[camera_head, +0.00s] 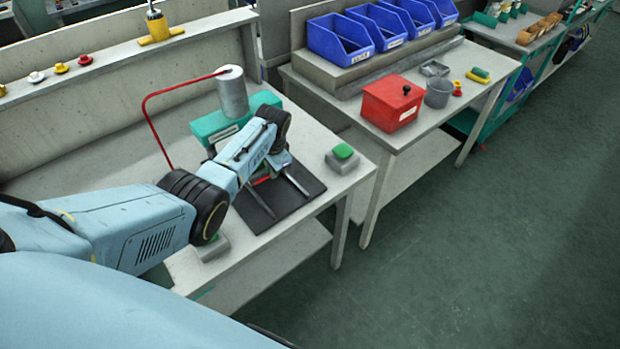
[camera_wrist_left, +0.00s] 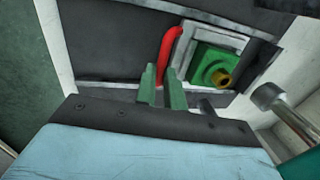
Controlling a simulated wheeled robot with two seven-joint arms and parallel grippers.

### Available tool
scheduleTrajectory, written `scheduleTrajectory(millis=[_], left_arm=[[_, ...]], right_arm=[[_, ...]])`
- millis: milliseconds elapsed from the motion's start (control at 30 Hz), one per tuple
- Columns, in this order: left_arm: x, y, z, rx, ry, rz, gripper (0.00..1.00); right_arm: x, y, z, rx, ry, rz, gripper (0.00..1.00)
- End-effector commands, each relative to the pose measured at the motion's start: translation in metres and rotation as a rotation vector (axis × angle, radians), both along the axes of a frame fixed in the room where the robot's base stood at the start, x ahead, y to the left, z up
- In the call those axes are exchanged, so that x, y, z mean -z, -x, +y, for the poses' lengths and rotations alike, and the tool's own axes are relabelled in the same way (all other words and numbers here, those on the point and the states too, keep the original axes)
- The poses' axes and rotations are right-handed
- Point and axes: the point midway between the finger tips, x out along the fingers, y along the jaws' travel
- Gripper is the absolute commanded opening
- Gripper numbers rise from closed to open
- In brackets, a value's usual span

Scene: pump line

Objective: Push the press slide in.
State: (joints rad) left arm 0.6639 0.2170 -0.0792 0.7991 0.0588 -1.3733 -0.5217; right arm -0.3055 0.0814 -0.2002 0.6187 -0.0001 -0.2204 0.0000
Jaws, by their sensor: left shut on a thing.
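The press has a teal body (camera_head: 213,127) with a grey upright cylinder (camera_head: 233,92) on top and stands on the left bench. A dark base plate (camera_head: 303,184) with metal rails lies in front of it. In the left wrist view, the grey press slide (camera_wrist_left: 240,42) carries a green housing (camera_wrist_left: 208,62) with a brass port (camera_wrist_left: 221,78). A red handle (camera_wrist_left: 170,52) curves from the slide. My left gripper (camera_wrist_left: 162,78) is shut on the handle's near end. In the head view, my wrist hides most of the slide and handle.
A grey box with a green button (camera_head: 343,152) stands right of the plate. A thin red tube (camera_head: 147,113) arches left of the press. The right bench holds a red box (camera_head: 392,102), blue bins (camera_head: 340,38) and a grey cup (camera_head: 438,92). The floor on the right is clear.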

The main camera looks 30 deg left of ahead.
Motion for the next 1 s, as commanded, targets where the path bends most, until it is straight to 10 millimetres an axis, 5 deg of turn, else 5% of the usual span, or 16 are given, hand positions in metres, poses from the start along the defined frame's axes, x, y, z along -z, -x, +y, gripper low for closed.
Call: scheduleTrajectory(millis=[133, 400, 433, 600, 1000], left_arm=[[0.0, 0.004, 0.021, -0.023, 0.001, -0.003, 0.0], [0.0, 0.003, 0.02, -0.022, 0.002, -0.002, 0.0], [0.0, 0.003, 0.02, -0.022, 0.002, -0.002, 0.13], [0.0, 0.002, 0.019, -0.019, 0.002, -0.002, 0.32], [-0.01, 0.003, 0.017, -0.019, 0.001, -0.003, 0.32]], right_arm=[[0.0, -0.001, 0.0, 0.0, 0.0, 0.0, 0.36], [0.0, -0.006, 0.0, 0.0, -0.001, -0.008, 0.36], [0.0, -0.006, 0.0, 0.0, -0.001, -0.008, 0.36], [0.0, -0.007, 0.001, 0.001, -0.001, -0.01, 0.36], [-0.005, -0.007, 0.002, 0.001, -0.002, -0.01, 0.36]])
